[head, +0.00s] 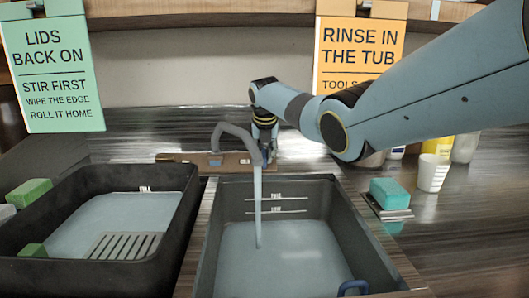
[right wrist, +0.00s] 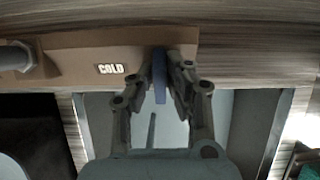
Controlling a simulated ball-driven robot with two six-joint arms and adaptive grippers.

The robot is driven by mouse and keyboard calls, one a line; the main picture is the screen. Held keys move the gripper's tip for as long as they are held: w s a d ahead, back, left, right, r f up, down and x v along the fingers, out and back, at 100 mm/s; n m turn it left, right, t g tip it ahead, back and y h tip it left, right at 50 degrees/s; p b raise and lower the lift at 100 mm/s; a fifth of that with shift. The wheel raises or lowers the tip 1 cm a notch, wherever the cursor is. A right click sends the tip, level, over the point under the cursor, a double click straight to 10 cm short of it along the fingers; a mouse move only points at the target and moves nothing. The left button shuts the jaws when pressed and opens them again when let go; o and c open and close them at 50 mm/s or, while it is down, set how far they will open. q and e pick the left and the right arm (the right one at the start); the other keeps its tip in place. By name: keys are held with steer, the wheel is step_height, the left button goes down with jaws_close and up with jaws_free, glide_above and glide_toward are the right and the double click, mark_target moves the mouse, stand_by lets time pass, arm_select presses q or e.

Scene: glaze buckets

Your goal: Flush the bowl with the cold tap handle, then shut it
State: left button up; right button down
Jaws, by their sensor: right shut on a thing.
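My right gripper (head: 266,150) is at the tap behind the basin. In the right wrist view its fingers (right wrist: 167,82) are closed on the blue tap handle (right wrist: 161,70), beside the COLD label (right wrist: 111,69). In the head view the gripper largely hides the handle. The grey spout (head: 237,133) arches over the grey basin (head: 335,215), and a stream of water (head: 257,195) falls from it. Pale grey-blue liquid (head: 285,262) lies in the basin, its surface below the two marked lines. I see no separate bowl. My left gripper is out of view.
A black tub (head: 188,215) with liquid and a grate (head: 125,246) stands left of the basin. Right of it are a teal sponge (head: 389,192) on a small tray and several cups (head: 433,172). A blue loop (head: 352,287) shows at the basin's front. Two signs hang behind.

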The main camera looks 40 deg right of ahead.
steer(key=c, duration=1.3)
jaws_free()
steer(key=shift+c, duration=0.2)
steer(key=shift+r, duration=0.1)
steer(key=v, duration=1.1)
steer(key=shift+s+a+r, duration=0.15)
steer(key=shift+a+r, duration=0.05)
steer(key=shift+r, duration=0.1)
